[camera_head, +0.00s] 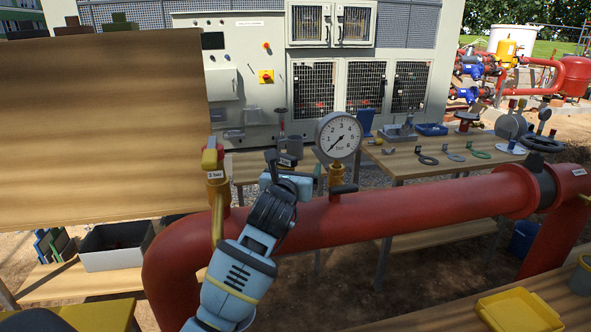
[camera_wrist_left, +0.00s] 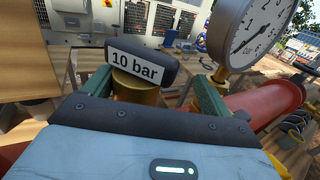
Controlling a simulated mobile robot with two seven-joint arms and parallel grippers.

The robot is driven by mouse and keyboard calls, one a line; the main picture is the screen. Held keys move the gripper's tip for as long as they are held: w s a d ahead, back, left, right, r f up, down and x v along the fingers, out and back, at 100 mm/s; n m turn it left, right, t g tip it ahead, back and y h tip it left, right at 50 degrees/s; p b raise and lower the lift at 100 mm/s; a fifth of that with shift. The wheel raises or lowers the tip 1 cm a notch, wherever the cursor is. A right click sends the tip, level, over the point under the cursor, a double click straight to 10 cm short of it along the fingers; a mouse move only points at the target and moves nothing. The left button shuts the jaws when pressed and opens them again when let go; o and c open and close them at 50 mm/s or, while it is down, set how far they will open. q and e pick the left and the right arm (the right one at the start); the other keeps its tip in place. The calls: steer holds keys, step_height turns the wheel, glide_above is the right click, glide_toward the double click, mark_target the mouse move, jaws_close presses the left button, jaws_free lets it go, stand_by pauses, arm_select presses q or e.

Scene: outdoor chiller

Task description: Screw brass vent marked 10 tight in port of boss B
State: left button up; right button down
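The brass vent (camera_wrist_left: 135,90) with a black cap labelled "10 bar" shows in the left wrist view. It is between the two green fingers of my left gripper (camera_wrist_left: 155,88), nearer the left finger, with a gap on the right. Its lower end is hidden behind the gripper body, so I cannot see whether it sits in a port. In the head view my left gripper (camera_head: 298,180) is above the red pipe (camera_head: 410,199), just left of the pressure gauge (camera_head: 338,135); the vent is hard to make out there. No boss letter is readable. My right gripper is not in view.
Behind is a wooden table (camera_head: 410,165) with rings and tools. A yellow tray (camera_head: 520,312) is at front right. A large wooden board (camera_head: 100,125) blocks the left.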

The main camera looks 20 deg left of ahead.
arm_select(q)
steer(key=shift+o, duration=1)
steer(key=shift+a+r+y, duration=0.15)
steer(key=shift+a+y, duration=0.15)
steer(key=shift+a, duration=0.55)
steer(key=shift+o, duration=0.9)
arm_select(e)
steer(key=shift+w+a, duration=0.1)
arm_select(q)
steer(key=shift+s+f, duration=0.5)
steer(key=shift+s, duration=0.25)
steer(key=shift+a+v, duration=0.15)
steer(key=shift+v, duration=1.15)
steer(key=shift+a+v, duration=0.15)
steer(key=shift+v, duration=1.15)
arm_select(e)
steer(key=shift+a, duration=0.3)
